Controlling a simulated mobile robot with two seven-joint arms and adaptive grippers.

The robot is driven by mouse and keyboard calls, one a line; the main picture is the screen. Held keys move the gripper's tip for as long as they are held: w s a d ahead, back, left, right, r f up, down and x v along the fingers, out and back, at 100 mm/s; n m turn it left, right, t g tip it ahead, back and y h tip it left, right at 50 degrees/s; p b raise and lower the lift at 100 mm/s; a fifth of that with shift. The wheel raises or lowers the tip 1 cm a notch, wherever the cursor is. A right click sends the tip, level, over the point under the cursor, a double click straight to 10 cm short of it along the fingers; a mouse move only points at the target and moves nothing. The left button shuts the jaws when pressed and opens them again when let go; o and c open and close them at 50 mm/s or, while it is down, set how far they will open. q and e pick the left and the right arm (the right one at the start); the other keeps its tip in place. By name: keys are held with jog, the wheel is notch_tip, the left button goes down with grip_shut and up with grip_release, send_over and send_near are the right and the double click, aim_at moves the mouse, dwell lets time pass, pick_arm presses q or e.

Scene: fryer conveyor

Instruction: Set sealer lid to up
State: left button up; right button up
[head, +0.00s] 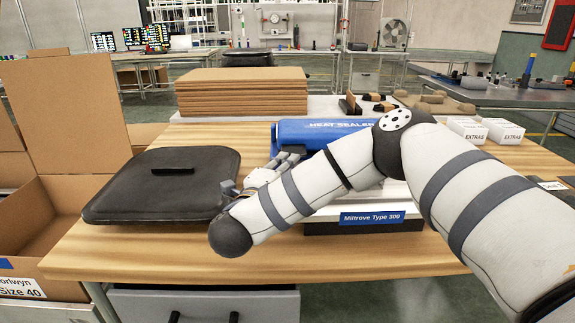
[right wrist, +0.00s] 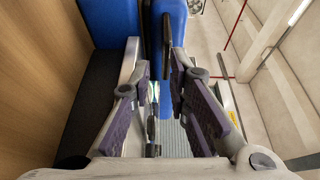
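The blue heat sealer (head: 322,130), lettered "HEAT SEALER", stands on the wooden table, partly hidden behind my right arm. Its light body rests on a dark base labelled "Miltrove Type 300" (head: 372,217). My right gripper (head: 285,158) is at the sealer's left front end. In the right wrist view, the gripper (right wrist: 156,52) has its fingers spread. A blue part with a dark edge, apparently the lid (right wrist: 168,20), lies between and beyond the fingertips; I cannot tell whether they touch it. Another blue part of the sealer (right wrist: 108,20) is left of it. My left gripper is out of view.
A black flat case (head: 160,190) lies on the table, left of the gripper. A stack of brown cardboard (head: 240,92) is behind the sealer. White boxes marked "EXTRAS" (head: 503,131) stand right. An open carton (head: 60,215) is at left. The front table strip is bare.

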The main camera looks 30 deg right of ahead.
jog(key=shift+w+d+r, duration=0.25)
jog(key=shift+d+r, duration=0.15)
jog(key=shift+d, duration=0.1)
jog(key=shift+w+d+r, duration=0.2)
jog(key=shift+d+r, duration=0.2)
jog(key=shift+d, duration=0.05)
jog(key=shift+w+d+f, duration=0.35)
jog(key=shift+w+d, duration=0.35)
jog(key=shift+w+d+f, duration=0.15)
jog(key=shift+f, duration=0.05)
jog(key=shift+a, duration=0.2)
